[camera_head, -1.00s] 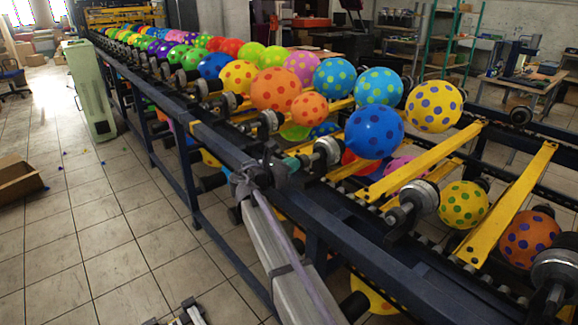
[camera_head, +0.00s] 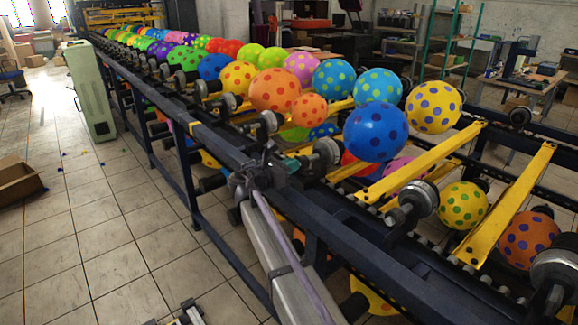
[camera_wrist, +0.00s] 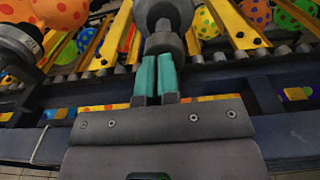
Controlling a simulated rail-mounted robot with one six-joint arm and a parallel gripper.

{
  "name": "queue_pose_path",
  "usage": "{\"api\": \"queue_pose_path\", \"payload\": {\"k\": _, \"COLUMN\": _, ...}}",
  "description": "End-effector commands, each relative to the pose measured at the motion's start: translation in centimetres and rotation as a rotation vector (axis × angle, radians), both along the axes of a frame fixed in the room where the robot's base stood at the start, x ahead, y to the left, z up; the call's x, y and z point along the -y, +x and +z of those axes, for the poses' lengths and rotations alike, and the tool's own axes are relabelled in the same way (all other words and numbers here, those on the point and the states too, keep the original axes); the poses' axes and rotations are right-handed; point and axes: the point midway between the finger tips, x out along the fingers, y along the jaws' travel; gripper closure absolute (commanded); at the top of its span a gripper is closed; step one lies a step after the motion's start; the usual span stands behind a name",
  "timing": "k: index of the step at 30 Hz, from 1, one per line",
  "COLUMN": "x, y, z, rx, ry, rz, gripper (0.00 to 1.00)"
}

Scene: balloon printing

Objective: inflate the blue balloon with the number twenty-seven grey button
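The blue balloon with darker dots (camera_head: 376,131) sits above the yellow rails, behind the near edge of the line. A grey stepped cylinder, likely the button (camera_head: 327,152), stands at the near edge, to its left and lower. My gripper (camera_head: 293,164) is just left of this cylinder. In the wrist view, its teal fingers (camera_wrist: 157,75) are side by side with only a thin gap and nothing seen between them. Their tips are at the end of the grey cylinder (camera_wrist: 165,20), which hides the contact.
A similar grey cylinder (camera_head: 417,199) stands to the right along the same edge, and another (camera_head: 267,122) to the left. An orange balloon (camera_head: 309,110) and a yellow one (camera_head: 434,107) are nearby. The dark blue frame (camera_head: 385,260) runs along the front. Tiled floor lies left.

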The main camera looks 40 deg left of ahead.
Motion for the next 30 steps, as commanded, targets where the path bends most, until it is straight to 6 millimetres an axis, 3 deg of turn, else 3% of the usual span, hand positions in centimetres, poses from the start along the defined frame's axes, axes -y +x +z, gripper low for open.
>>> {"api": "queue_pose_path", "payload": {"k": 1, "x": 0.4, "y": 0.9, "z": 0.0, "rx": 0.001, "ry": 0.0, "rz": -0.01, "gripper": 1.0}}
{"api": "queue_pose_path", "payload": {"k": 20, "x": 0.4, "y": 0.7, "z": 0.0, "rx": 0.001, "ry": 0.0, "rz": -0.01, "gripper": 1.0}}
{"api": "queue_pose_path", "payload": {"k": 25, "x": 0.3, "y": -1.0, "z": 0.2, "rx": 0.002, "ry": -0.001, "rz": -0.011, "gripper": 1.0}}
{"api": "queue_pose_path", "payload": {"k": 30, "x": -0.4, "y": -4.5, "z": 0.4, "rx": 0.006, "ry": -0.001, "rz": -0.01, "gripper": 1.0}}
